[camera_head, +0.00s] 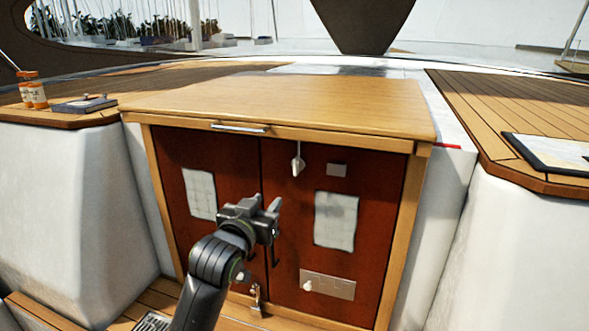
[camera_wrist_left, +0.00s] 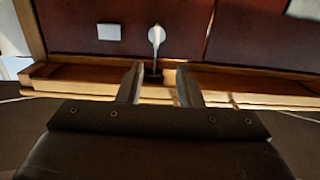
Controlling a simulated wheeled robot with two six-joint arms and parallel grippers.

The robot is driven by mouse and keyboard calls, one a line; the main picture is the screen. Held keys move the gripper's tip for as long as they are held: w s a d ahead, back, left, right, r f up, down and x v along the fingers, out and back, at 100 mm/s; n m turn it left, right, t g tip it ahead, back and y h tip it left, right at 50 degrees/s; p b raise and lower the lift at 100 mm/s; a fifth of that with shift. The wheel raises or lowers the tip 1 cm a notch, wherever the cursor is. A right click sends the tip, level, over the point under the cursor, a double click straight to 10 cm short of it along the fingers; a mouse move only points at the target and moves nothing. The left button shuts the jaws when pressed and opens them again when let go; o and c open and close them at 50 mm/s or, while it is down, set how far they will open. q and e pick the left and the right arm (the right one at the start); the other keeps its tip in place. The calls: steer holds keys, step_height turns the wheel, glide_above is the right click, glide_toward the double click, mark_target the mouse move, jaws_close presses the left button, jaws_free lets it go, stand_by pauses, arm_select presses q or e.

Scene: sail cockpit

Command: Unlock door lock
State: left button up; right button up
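The door lock, a small pale metal lever (camera_head: 298,160), hangs on the upper part of the right red-brown door (camera_head: 380,205), close to the seam between the two doors. It also shows in the left wrist view (camera_wrist_left: 156,38), where the picture appears upside down. My left gripper (camera_head: 267,203) is in front of the doors, below and left of the lever in the head view. Its two fingers (camera_wrist_left: 158,82) are apart with nothing between them, and the lever lies beyond their tips. They do not appear to touch it. My right gripper is in neither view.
The cabinet's wooden top (camera_head: 290,100) overhangs the doors, with a metal bar handle (camera_head: 240,128) at its front edge. A small square plate (camera_head: 337,170) sits beside the lever.

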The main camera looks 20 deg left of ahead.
arm_select(q)
step_height(320, 180, up, 2)
steer(key=p, duration=0.4)
glide_toward(295, 162)
steer(key=shift+t, duration=0.3)
steer(key=w, duration=0.7)
steer(key=shift+w+f, duration=0.15)
steer(key=shift+w, duration=0.05)
steer(key=shift+w+d+f+p, duration=0.1)
steer(key=shift+w+p, duration=0.3)
steer(key=shift+w, duration=0.75)
jaws_close()
